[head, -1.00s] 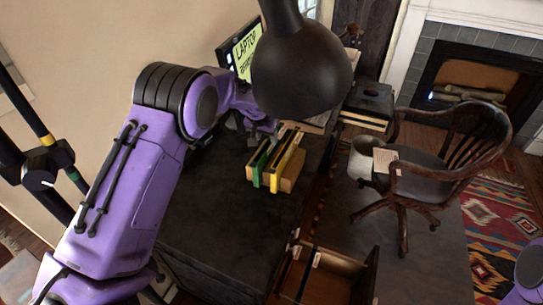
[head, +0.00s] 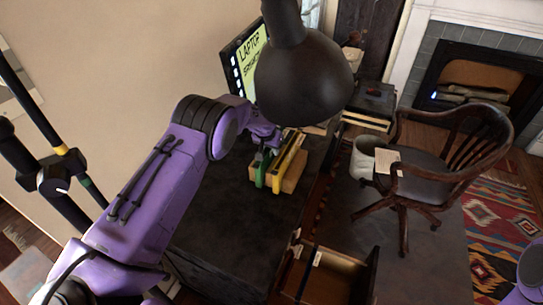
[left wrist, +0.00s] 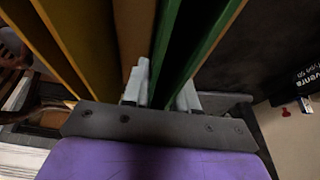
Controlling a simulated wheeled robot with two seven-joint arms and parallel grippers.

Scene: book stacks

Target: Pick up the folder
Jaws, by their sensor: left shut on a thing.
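A green folder (head: 263,168) stands upright beside a yellow folder (head: 287,163) in a small wooden holder (head: 293,180) on the dark desk. My left gripper (head: 267,153) is at the green folder's upper rear end, partly hidden by my own wrist. The yellow folder (left wrist: 62,40) stands just left of the fingers there. My right gripper is out of view.
A black lamp head (head: 303,80) hangs over the desk near my left arm. An open drawer (head: 335,275) juts out at the front right. A wooden chair (head: 430,165) and a pale bin (head: 363,160) stand to the right.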

